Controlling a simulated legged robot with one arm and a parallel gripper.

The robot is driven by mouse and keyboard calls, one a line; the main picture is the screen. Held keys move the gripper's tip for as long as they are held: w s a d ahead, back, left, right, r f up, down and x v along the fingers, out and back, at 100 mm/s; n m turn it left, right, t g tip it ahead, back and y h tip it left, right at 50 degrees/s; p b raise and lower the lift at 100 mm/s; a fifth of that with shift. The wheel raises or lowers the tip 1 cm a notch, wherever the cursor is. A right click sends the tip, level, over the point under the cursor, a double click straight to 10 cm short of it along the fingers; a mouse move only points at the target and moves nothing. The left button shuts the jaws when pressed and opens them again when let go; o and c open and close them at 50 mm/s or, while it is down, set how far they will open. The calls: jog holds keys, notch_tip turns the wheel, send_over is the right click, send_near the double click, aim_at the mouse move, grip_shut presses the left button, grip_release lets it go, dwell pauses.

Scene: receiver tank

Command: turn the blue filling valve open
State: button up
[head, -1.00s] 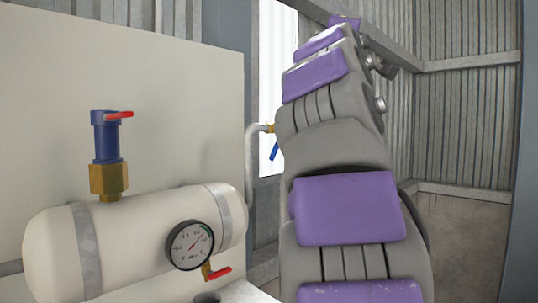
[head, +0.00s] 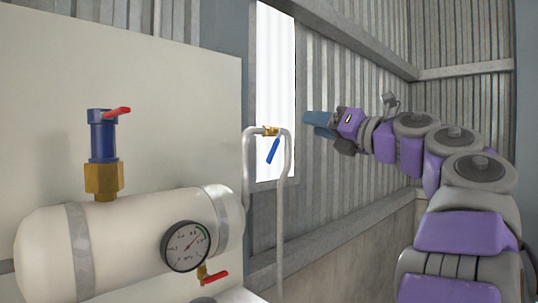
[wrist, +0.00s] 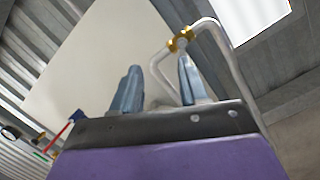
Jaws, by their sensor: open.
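The blue filling valve has a blue lever (head: 272,150) hanging down at a slant from a brass body (head: 270,131). It sits on top of a bent grey pipe (head: 282,200), right of the tank. My gripper (head: 318,124) is to the right of the valve in the head view, pointing left, apart from it. In the wrist view my gripper (wrist: 160,66) is open and empty. The brass body (wrist: 180,41) shows there just above the right finger. I cannot make out the blue lever there; the right finger may hide it.
The cream tank (head: 130,235) carries a pressure gauge (head: 186,246), a lower red-handled valve (head: 214,278) and a top blue-and-brass fitting with a red lever (head: 117,111). A pale panel (head: 190,110) stands behind. A bright window (head: 276,80) and corrugated wall (head: 340,80) lie behind the valve.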

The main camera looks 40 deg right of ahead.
aim_at(274, 152)
notch_tip(274, 152, down, 6)
jog(key=s+g+y, duration=0.1)
jog(key=g, duration=0.1)
jog(key=w+p, duration=0.1)
jog(key=w, duration=0.4)
jog(key=w+p, duration=0.1)
jog(key=w, duration=0.5)
jog(key=w+p, duration=0.1)
jog(key=w, duration=0.5)
jog(key=shift+a, duration=0.4)
jog(key=shift+c, duration=0.2)
jog(key=shift+a+f, duration=0.1)
grip_shut()
